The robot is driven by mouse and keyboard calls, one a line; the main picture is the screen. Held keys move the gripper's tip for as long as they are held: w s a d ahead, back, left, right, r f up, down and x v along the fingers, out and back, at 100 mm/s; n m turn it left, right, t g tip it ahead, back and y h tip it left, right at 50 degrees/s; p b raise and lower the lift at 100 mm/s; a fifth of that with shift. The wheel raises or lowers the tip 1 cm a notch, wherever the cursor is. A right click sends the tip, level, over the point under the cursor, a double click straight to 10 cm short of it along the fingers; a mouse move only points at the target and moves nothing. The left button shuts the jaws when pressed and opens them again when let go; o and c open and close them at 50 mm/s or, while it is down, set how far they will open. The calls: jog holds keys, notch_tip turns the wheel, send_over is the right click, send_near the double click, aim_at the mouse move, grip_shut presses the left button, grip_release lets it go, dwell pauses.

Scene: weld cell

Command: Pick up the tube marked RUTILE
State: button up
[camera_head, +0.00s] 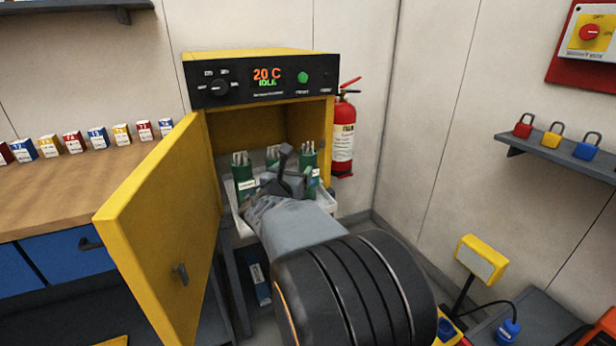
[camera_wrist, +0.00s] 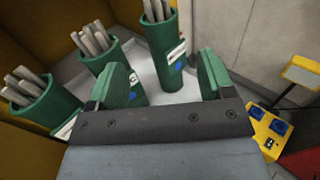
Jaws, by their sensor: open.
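Three green tubes holding grey rods stand in the open yellow oven: a left tube (camera_head: 243,175), a middle tube (camera_head: 272,153) and a right tube (camera_head: 309,158). In the wrist view they show as a left tube (camera_wrist: 50,105), a middle tube (camera_wrist: 113,60) and a right tube (camera_wrist: 163,45). The right one has a white label with a blue mark; no label text is readable, so I cannot tell which is RUTILE. My gripper (camera_wrist: 166,62) is open and empty. The right tube appears between its green-padded fingers; I cannot tell whether it is within their reach. My arm partly hides the tubes in the head view.
The tubes stand on a pale tray (camera_head: 238,223). The oven door (camera_head: 160,225) is swung open at left, close to my arm. The oven's control panel (camera_head: 262,81) overhangs the opening. A fire extinguisher (camera_head: 344,135) hangs at right. A workbench (camera_head: 80,185) stands left.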

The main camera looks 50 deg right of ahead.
aim_at(304, 156)
jog(key=b+x, duration=0.1)
jog(key=x, duration=1.1)
jog(key=shift+w+d+f, duration=0.15)
jog(key=shift+w+d, duration=0.15)
jog(key=shift+w, duration=0.05)
grip_shut()
jog(key=shift+r, duration=0.2)
